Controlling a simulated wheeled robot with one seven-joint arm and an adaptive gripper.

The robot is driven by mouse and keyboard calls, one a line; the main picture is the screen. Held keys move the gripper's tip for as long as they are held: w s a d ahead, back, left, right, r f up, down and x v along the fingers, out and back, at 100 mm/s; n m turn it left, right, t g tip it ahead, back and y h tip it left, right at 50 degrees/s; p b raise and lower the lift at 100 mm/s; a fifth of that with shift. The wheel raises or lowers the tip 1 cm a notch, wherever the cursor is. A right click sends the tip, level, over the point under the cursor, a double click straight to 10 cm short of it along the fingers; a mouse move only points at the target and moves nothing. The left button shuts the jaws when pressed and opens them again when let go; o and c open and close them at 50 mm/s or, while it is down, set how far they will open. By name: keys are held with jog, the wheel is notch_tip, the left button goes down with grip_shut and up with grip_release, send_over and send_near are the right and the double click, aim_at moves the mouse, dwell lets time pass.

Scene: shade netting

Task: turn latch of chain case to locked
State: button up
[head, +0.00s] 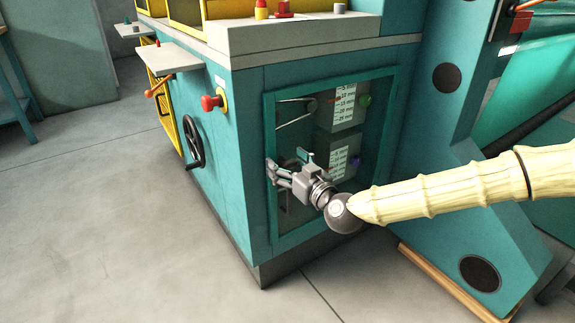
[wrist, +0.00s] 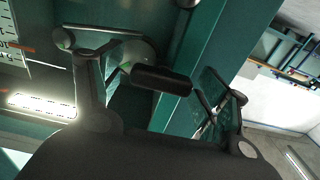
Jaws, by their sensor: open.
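The chain case (head: 385,130) is a teal-framed opening or clear cover on the machine's side, with dials and scale strips behind it. In the wrist view a black lever (wrist: 162,81) on a grey round hub sits by the teal frame edge (wrist: 205,65); it looks like the latch. It points right and slightly down. My gripper (head: 283,168) is at the left edge of the case in the head view, where it hides the latch. In the wrist view my gripper (wrist: 160,70) is open, with its fingers on either side of the lever. I cannot tell whether they touch it.
A black handwheel (head: 193,142) and a red knob (head: 213,102) are on the machine's face to the left. A grey shelf (head: 167,58) juts out above them. A teal slanted panel (head: 440,150) stands at the right, behind my arm. The floor at left is clear.

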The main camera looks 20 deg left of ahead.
jog(key=c, duration=1)
jog(key=shift+c, duration=0.2)
jog(key=shift+r+p, duration=0.1)
jog(key=shift+p, duration=0.2)
jog(key=m+p, duration=0.1)
jog(key=m, duration=0.2)
jog(key=shift+p, duration=0.4)
jog(key=m+p, duration=0.2)
jog(key=m, duration=0.3)
jog(key=shift+w+d+m, duration=0.1)
jog(key=shift+d+m, duration=0.05)
jog(key=shift+m, duration=0.15)
jog(key=m, duration=0.2)
jog(key=m+p, duration=0.1)
jog(key=m, duration=0.1)
jog(key=shift+f+m, duration=0.2)
jog(key=shift+m, duration=0.1)
jog(key=shift+w+f+m, duration=0.1)
jog(key=shift+m, duration=2.2)
